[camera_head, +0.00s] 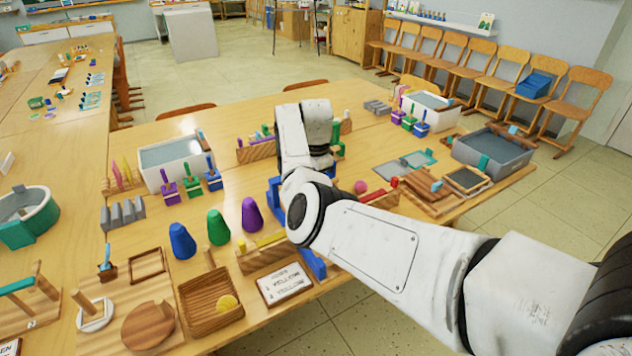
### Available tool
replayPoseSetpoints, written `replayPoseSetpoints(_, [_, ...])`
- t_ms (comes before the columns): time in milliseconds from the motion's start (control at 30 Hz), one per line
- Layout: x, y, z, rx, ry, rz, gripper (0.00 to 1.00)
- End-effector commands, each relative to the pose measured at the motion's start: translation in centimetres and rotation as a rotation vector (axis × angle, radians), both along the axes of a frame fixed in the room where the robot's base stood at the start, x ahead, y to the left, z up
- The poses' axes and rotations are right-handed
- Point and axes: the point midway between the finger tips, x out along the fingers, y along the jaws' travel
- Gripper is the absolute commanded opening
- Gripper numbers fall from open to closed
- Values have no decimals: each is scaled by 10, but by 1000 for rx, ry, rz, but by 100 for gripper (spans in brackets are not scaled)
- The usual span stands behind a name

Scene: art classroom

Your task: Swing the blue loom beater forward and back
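Blue parts show at both sides of my arm: a blue upright piece (274,193) just left of my white wrist links, and a blue piece (313,264) below my forearm at the table's front edge. They may belong to the loom, but my arm covers what lies between them, so I cannot tell which part is the beater or how it is tilted. My arm reaches in from the lower right over the table. My gripper is hidden behind my own arm links, and whether it touches anything cannot be seen.
The wooden table (345,100) is crowded. Blue, green and purple cones (182,241) stand left of my arm, with a wooden tray (208,304) and a sign (284,284) in front. A white basin (172,161) stands behind, a grey basin (492,151) at right.

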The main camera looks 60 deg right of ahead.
Motion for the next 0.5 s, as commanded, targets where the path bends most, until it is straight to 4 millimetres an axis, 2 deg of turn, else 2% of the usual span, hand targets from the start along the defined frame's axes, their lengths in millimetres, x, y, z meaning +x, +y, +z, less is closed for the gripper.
replayPoseSetpoints(333, [1, -1, 2, -5, -4, 0, 0])
replayPoseSetpoints(367, [1, -1, 2, -5, -4, 0, 19])
replayPoseSetpoints(500, [1, -1, 2, -3, -3, 0, 33])
